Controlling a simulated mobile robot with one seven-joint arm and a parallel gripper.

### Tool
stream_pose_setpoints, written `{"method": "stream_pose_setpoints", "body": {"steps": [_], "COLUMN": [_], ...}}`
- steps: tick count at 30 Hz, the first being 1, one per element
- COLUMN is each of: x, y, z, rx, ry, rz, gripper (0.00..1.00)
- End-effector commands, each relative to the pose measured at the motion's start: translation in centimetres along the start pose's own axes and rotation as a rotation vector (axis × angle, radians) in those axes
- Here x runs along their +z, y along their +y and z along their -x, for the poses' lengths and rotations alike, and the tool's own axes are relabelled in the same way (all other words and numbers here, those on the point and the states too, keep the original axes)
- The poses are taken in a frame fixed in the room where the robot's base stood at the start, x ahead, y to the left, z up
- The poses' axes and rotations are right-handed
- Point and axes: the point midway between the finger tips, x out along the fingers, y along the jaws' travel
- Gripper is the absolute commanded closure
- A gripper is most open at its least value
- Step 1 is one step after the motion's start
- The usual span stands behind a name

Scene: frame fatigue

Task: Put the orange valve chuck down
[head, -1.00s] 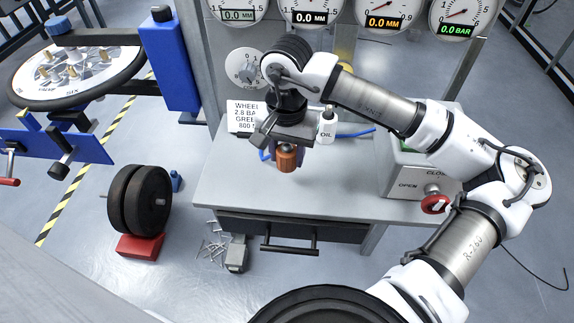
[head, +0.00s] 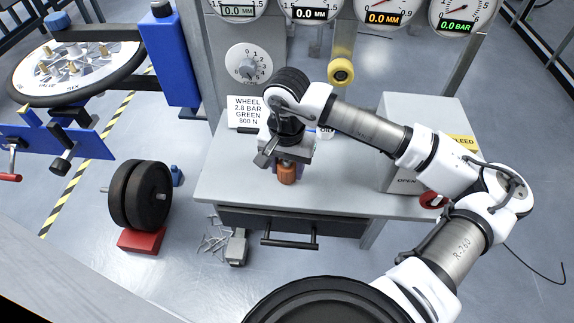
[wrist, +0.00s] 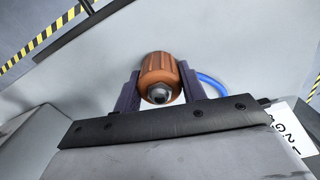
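The orange valve chuck (head: 287,173) is below my gripper (head: 286,163), low over the front part of the grey bench top (head: 340,196). In the wrist view the ribbed chuck (wrist: 159,78) sits between the two dark fingers of my gripper (wrist: 160,88), with a finger against each side. Its end with a metal fitting faces the camera. A blue hose (wrist: 212,84) shows beside it in the wrist view. I cannot tell whether the chuck touches the bench.
A white sign (head: 246,112) and a mostly hidden oil bottle (head: 326,133) stand behind my gripper. A grey box (head: 425,130) with a red knob stands at the right. The bench top in front and to the left is clear. A drawer handle (head: 290,243) juts out below.

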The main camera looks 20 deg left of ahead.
Motion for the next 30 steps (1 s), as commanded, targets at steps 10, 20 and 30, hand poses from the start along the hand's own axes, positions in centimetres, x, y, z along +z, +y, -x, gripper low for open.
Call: {"method": "stream_pose_setpoints", "body": {"steps": [10, 20, 30], "x": [0.0, -0.1, -0.1], "y": [0.0, 0.0, 0.0], "z": [0.1, 2.3, 9.6], "rx": [0.0, 0.0, 0.0], "ry": [0.0, 0.005, 0.003], "rz": [0.0, 0.0, -0.001], "gripper": [0.39, 0.39, 0.39]}}
